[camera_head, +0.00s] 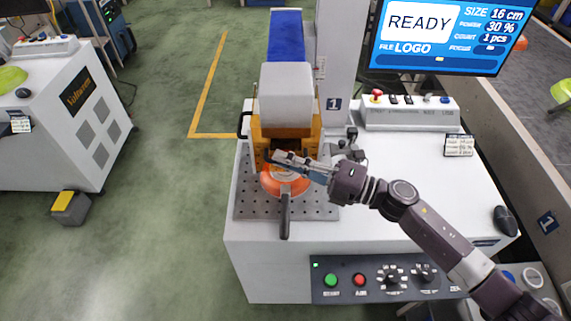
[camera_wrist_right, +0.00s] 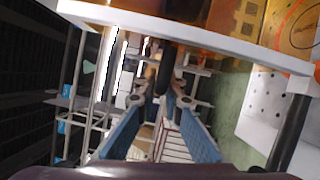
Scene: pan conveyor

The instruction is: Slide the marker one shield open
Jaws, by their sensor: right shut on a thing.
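The marker one shield (camera_head: 262,130) is an orange see-through guard around the lower part of the machine's pale head (camera_head: 287,92). My right gripper (camera_head: 277,157) is at the shield's front, above the pan. In the right wrist view its blue fingers are closed around a dark bar (camera_wrist_right: 164,72), which looks like the shield's handle. The shield also shows orange in that view (camera_wrist_right: 250,18). An orange pan (camera_head: 278,187) with a dark handle (camera_head: 285,220) lies on the perforated plate (camera_head: 318,212), partly hidden by my gripper. My left gripper is not in view.
A screen (camera_head: 440,35) reads READY. A control box (camera_head: 410,112) and a black mouse (camera_head: 505,219) stand on the white bench. Buttons line the front panel (camera_head: 388,280). A blue conveyor (camera_head: 286,35) runs behind the head.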

